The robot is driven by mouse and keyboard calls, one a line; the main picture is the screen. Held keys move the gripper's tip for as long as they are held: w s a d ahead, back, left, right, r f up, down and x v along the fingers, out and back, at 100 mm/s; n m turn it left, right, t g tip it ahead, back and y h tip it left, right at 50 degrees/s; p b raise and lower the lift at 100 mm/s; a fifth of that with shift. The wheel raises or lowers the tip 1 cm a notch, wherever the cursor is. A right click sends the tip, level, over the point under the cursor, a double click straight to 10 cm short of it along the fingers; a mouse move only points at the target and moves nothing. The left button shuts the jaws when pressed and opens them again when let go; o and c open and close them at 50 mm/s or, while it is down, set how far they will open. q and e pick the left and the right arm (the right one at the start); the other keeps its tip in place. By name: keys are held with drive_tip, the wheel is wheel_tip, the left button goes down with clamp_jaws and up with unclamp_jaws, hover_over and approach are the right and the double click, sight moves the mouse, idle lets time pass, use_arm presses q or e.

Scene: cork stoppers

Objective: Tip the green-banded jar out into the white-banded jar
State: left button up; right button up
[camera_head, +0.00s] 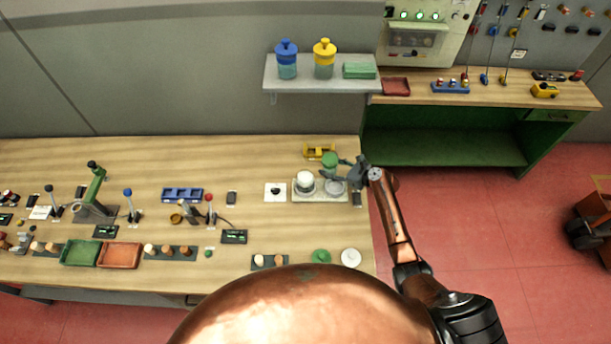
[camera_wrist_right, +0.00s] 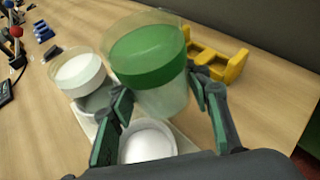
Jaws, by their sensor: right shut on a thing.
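The green-banded jar (camera_head: 330,159) is held by my right gripper (camera_head: 344,173), above the back right of a pale tray (camera_head: 320,196). In the right wrist view, the green-banded jar (camera_wrist_right: 150,50) is clear with a broad green band, and the two fingers of my right gripper (camera_wrist_right: 160,92) close on its sides. The white-banded jar (camera_head: 305,182) stands on the tray, left of the held jar. It also shows in the right wrist view (camera_wrist_right: 80,75), close beside the held jar. I cannot make out either jar's contents. My left gripper is out of view.
A round pale dish (camera_head: 335,187) sits on the tray's right part. A yellow holder (camera_head: 319,151) stands just behind. A green disc (camera_head: 320,256) and a white disc (camera_head: 351,258) lie at the front right. A white card (camera_head: 275,192) with a dark item lies left of the tray.

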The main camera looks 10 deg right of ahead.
sight(323, 158)
drive_tip(key=shift+a+f+n+h, duration=0.15)
drive_tip(key=shift+a+n+h, duration=0.15)
drive_tip(key=shift+a+r+n+h+p, duration=0.1)
drive_tip(key=shift+r+n+h+p, duration=0.25)
drive_tip(key=shift+p, duration=0.2)
drive_tip(key=shift+s+a+r+n+h+p, duration=0.25)
drive_tip(key=shift+a+r+n+h+p, duration=0.15)
drive_tip(key=shift+a+n+h+p, duration=0.2)
drive_tip(key=shift+a+r+n+t+h+p, duration=0.1)
drive_tip(key=shift+r+n+t+h+p, duration=0.2)
drive_tip(key=shift+r, duration=0.45)
drive_tip(key=shift+s+a+r+n+h, duration=0.15)
drive_tip(key=shift+a+r+n+h, duration=0.15)
drive_tip(key=shift+r, duration=0.3)
drive_tip(key=shift+d+f, duration=0.1)
drive_tip(key=shift+f, duration=0.05)
drive_tip(key=shift+f+n+h+b, duration=0.15)
drive_tip(key=shift+n+h+b, duration=0.35)
drive_tip(key=shift+b, duration=0.55)
drive_tip(key=shift+r+t+h, duration=0.2)
drive_tip(key=shift+t+h, duration=0.05)
drive_tip(key=shift+t, duration=0.05)
drive_tip(key=shift+d+r+n+t+h+b, duration=0.15)
drive_tip(key=shift+r+n+t+h+b, duration=0.25)
drive_tip(key=shift+r+n+h+b, duration=1.05)
